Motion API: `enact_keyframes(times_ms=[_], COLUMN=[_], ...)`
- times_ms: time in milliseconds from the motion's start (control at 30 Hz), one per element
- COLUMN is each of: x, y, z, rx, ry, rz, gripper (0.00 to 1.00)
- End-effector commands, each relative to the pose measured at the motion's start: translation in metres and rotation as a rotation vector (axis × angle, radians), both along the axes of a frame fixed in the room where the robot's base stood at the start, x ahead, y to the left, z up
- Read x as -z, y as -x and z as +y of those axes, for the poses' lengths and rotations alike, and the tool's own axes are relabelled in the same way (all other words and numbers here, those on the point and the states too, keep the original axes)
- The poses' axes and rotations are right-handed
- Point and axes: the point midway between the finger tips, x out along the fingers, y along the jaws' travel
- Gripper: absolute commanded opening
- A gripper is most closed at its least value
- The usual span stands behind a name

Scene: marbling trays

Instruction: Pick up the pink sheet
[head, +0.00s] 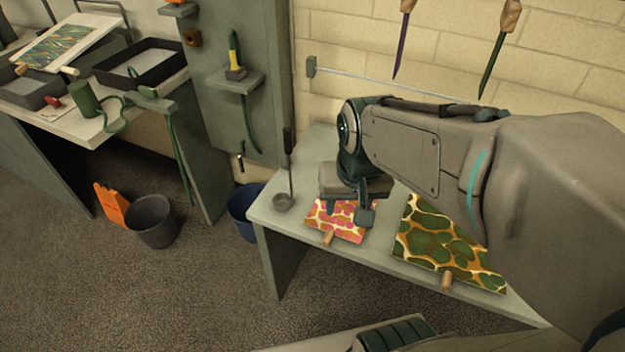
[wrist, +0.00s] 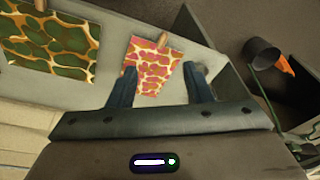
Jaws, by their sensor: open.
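The pink sheet (head: 340,229), marbled pink, yellow and white with a wooden peg (head: 328,238) at its front edge, lies on the grey bench (head: 275,215). My gripper (head: 346,212) is over the sheet and hides part of it in the head view. In the wrist view the pink sheet (wrist: 154,72) shows ahead of and between the two fingers of my gripper (wrist: 163,82), which are apart with nothing held. I cannot tell the height of the fingertips above the sheet.
A larger green marbled sheet (head: 432,240) lies to the right on the same bench. A ladle (head: 284,202) stands left of the pink sheet. Two tools (head: 403,40) hang at the wall. A blue bucket (head: 246,208) and a grey bucket (head: 152,222) stand on the floor at left.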

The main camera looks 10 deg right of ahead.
Motion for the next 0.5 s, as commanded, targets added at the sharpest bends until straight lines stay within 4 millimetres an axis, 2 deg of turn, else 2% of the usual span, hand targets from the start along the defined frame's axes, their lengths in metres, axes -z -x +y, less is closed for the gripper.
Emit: enact_keyframes(times_ms=[33,300,500], x=[0.015,0.078,0.115], y=[-0.012,-0.076,-0.105], z=[0.001,0.004,0.003], rx=[0.037,0.292,0.425], ry=[-0.011,-0.046,-0.044], rz=[0.027,0.137,0.184], gripper=[0.45,0.45,0.45])
